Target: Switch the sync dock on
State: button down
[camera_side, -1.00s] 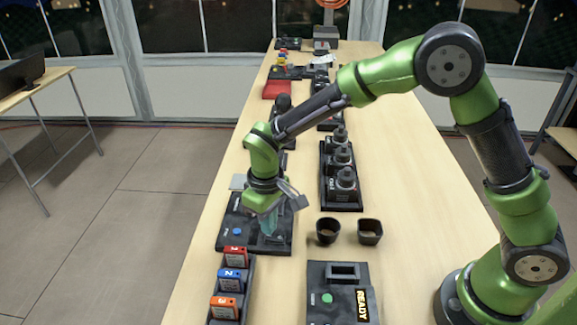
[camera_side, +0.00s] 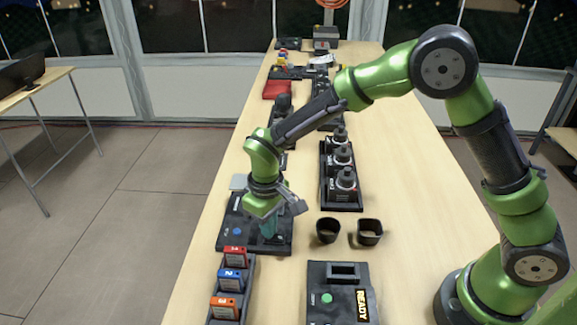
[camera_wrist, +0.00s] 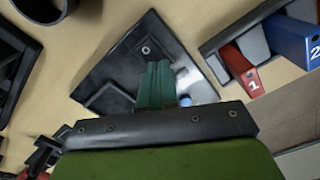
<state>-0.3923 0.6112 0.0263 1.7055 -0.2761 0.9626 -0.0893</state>
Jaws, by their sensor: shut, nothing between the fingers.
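A flat black unit (camera_side: 226,238) with a blue button (camera_side: 237,231) lies on the table under my gripper; it is probably the sync dock, but its label is too small to read. My gripper (camera_side: 268,236) is shut and empty, its teal fingers pointing down over the unit, to the right of the button. In the wrist view the unit (camera_wrist: 185,68) lies beyond the fingers (camera_wrist: 157,65), and the blue button (camera_wrist: 185,100) shows just right of them, partly hidden by the gripper body. I cannot tell whether the fingertips touch the unit.
A rack (camera_side: 248,276) of red, blue and orange numbered blocks stands in front. A black device (camera_side: 320,275) with a green button and a READY label lies to its right. Two dark cups (camera_side: 328,230) and a tray of black bottles (camera_side: 343,200) stand right of my gripper.

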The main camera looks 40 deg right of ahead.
jog(key=shift+f, duration=0.35)
jog(key=shift+r, duration=3.55)
